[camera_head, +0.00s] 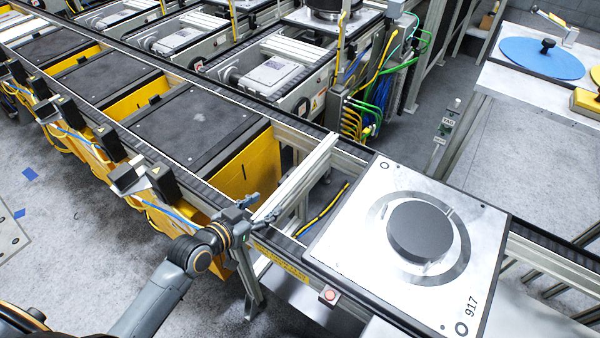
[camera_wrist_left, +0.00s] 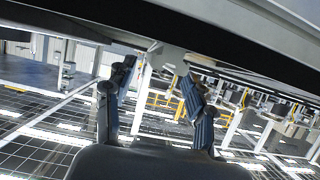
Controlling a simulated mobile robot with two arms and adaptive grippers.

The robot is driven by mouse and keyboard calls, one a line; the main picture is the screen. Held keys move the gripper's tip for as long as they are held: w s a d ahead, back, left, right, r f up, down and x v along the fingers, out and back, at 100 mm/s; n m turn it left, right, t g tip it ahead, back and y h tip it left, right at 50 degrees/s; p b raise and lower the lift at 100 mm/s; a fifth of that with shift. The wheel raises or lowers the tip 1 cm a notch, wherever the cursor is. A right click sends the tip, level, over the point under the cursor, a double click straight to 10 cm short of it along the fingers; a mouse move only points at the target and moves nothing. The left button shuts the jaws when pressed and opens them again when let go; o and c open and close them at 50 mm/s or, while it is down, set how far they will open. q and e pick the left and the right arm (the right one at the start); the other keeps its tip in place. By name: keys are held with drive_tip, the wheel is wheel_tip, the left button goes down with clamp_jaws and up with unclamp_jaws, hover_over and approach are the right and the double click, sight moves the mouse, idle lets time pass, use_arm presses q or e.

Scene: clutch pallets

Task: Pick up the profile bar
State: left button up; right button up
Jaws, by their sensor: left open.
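The profile bar (camera_head: 297,177) is a long, pale metal bar lying across the conveyor, with its near end over the front edge. My left gripper (camera_head: 247,213) is at that near end, with its blue-grey fingers spread. In the head view I cannot tell whether the fingers touch the bar. In the left wrist view the two fingers of my left gripper (camera_wrist_left: 155,95) stand well apart with nothing clearly held between them. A pale beam crosses the top of that view; I cannot tell whether it is the bar. My right gripper is not in view.
Right of the bar, a square metal pallet (camera_head: 345,235) carrying a round black part (camera_head: 420,230) sits on the conveyor. Left of it are dark-topped yellow units (camera_head: 245,165). A worktable with a blue disc (camera_head: 541,58) stands back right. Open floor (camera_head: 80,235) lies front left.

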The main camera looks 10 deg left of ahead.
sight(275, 198)
use_arm(q)
drive_tip(key=shift+p+x, duration=0.85)
drive_tip(key=shift+x, duration=2.35)
drive_tip(key=shift+d, duration=0.1)
drive_tip(key=shift+s, duration=0.1)
drive_tip(key=shift+c, duration=0.2)
drive_tip(key=shift+r, duration=0.15)
clamp_jaws()
